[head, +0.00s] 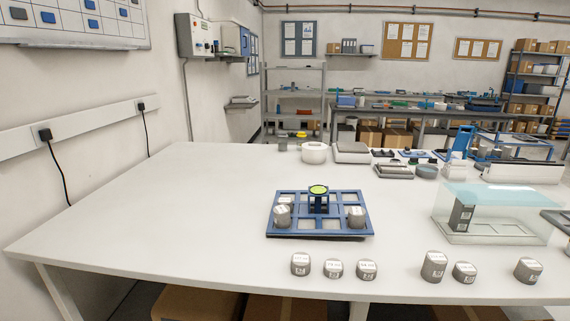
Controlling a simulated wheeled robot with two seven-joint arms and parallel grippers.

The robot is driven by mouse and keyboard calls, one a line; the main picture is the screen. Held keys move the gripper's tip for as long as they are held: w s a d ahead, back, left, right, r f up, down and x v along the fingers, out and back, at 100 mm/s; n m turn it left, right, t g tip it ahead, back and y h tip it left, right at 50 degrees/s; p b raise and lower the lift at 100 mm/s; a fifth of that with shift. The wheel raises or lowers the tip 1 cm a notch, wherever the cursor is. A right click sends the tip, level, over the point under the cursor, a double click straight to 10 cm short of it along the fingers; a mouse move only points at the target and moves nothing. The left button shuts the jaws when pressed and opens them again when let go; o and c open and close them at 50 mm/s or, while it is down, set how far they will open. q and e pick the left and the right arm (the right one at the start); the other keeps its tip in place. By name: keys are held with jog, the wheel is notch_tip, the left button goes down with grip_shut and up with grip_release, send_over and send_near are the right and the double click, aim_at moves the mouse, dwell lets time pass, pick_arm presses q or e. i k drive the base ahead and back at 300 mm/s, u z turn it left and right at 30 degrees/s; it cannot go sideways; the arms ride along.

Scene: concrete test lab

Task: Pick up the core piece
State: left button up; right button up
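Several grey cylindrical core pieces with white labels stand near the table's front edge. Three stand left of centre: one taller core (300,264), a shorter core (333,269) and another core (367,270). Three more stand to the right: a tall core (433,266), a short core (465,272) and a core (528,270). A blue rack (320,233) with square openings holds a core (282,216) at left and a core (355,217) at right. A blue stand with a yellow-green top (318,189) rises from its middle. Neither gripper is in view.
A clear tank (490,234) with a pale blue lid stands at right, a dark grey block (462,214) inside its left end. A white pot (315,153), grey equipment (352,152) and a blue device (460,141) stand along the back. The white table's left side is clear.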

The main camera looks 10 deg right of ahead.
aim_at(528, 270)
jog(key=u, duration=2.75)
jog(key=k, duration=0.7)
